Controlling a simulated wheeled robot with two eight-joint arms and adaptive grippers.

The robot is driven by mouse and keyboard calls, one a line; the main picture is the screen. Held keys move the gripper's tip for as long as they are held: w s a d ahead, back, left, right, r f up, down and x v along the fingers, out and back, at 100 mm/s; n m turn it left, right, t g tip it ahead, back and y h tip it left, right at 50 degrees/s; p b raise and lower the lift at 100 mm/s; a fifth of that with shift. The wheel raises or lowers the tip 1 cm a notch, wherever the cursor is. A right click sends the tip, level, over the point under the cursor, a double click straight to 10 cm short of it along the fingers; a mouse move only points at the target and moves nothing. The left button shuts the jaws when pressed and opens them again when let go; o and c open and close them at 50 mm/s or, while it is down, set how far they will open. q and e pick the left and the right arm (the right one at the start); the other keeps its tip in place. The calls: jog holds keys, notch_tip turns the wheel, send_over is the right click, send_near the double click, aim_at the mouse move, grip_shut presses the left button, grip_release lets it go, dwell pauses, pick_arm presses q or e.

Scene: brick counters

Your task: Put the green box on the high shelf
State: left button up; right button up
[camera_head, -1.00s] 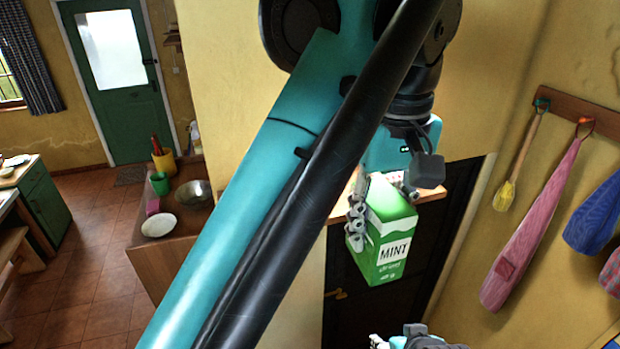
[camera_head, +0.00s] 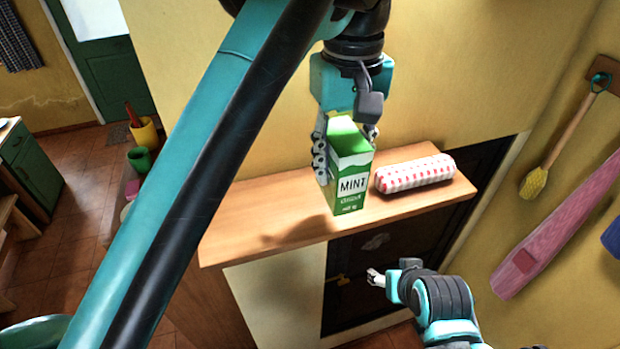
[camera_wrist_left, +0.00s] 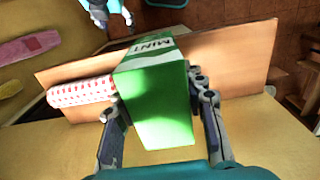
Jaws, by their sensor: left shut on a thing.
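My left gripper (camera_head: 346,146) is shut on the green box (camera_head: 350,174), one finger on each side. The box is upright in the head view, with a white MINT label on its front. It is over the wooden high shelf (camera_head: 240,222), near the front edge; whether its base touches the board is hard to tell. The left wrist view shows the green box (camera_wrist_left: 160,105) between both fingers, with the shelf board (camera_wrist_left: 240,60) behind it. My right gripper (camera_head: 376,278) is low in front of the dark door, away from the box; its jaws are too small to read.
A red-and-white checked roll (camera_head: 415,174) lies on the shelf just right of the box. The shelf's left part is clear. A counter with pots stands at the left.

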pick_arm(q)
jog(key=w+a+f, duration=0.1)
jog(key=f, duration=0.1)
jog(key=w+a+f+p, duration=0.1)
jog(key=w+a+f, duration=0.1)
jog(key=f, duration=0.1)
jog(key=w+a+f, duration=0.1)
jog(key=f, duration=0.1)
jog(key=shift+w+a+f, duration=0.15)
jog(key=shift+w+a, duration=0.15)
jog(key=shift+w, duration=0.1)
jog(key=shift+w+f, duration=0.3)
jog(key=shift+f, duration=0.05)
jog(key=shift+s+f, duration=0.1)
jog(key=shift+s, duration=0.05)
jog(key=o, duration=1)
jog(key=shift+o, duration=0.8)
notch_tip(320, 180, up, 12)
jog(key=shift+r, duration=0.2)
